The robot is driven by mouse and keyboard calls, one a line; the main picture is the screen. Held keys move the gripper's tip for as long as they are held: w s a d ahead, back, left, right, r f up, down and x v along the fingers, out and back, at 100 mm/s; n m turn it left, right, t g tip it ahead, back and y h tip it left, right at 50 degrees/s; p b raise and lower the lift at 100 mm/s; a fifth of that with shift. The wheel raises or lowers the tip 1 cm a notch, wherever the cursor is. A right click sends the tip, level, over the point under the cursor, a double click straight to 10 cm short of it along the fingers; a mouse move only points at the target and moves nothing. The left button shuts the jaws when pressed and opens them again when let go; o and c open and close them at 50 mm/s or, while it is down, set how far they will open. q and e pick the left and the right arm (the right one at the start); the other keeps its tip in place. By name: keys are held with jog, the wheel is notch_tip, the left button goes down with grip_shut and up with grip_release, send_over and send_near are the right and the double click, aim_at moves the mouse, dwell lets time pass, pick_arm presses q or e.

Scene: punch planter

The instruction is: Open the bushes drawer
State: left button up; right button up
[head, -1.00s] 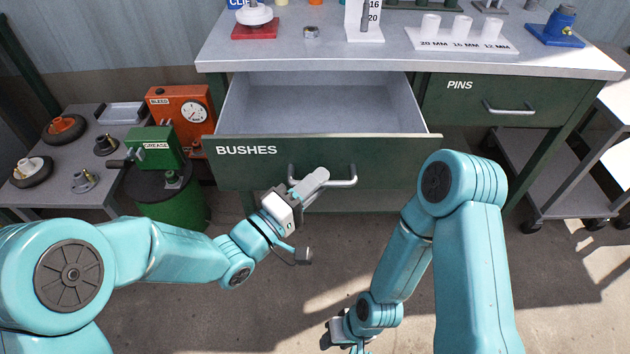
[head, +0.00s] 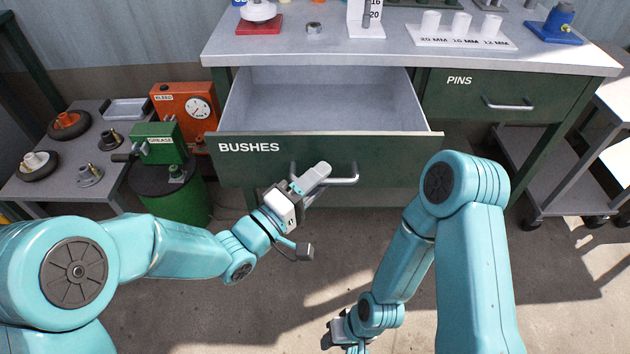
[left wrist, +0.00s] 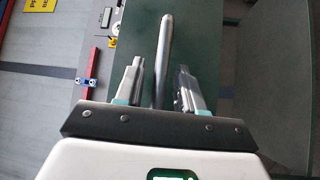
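The green bushes drawer (head: 380,150), lettered BUSHES, stands pulled well out from the bench. Its grey inside (head: 325,105) is visible and looks empty. A bar handle (head: 343,180) is on its front; in the left wrist view the handle (left wrist: 163,50) runs between my fingers. My left gripper (head: 317,182) is at the left part of the handle. In the left wrist view its fingers (left wrist: 160,84) are apart, with a gap on each side of the bar. My right gripper (head: 338,332) hangs low at the bottom, away from the drawer; its fingers are too small to judge.
The closed pins drawer (head: 540,92) is at right under the grey benchtop (head: 390,52). A green grease drum (head: 180,200) and an orange bleed box (head: 188,100) stand left of the drawer. A trolley (head: 555,185) is at right. The floor in front is clear.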

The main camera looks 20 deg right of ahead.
pick_arm(q)
jog(key=shift+s+a, duration=0.1)
jog(key=p+v, duration=0.1)
jog(key=v, duration=1.5)
jog(key=shift+p, duration=0.35)
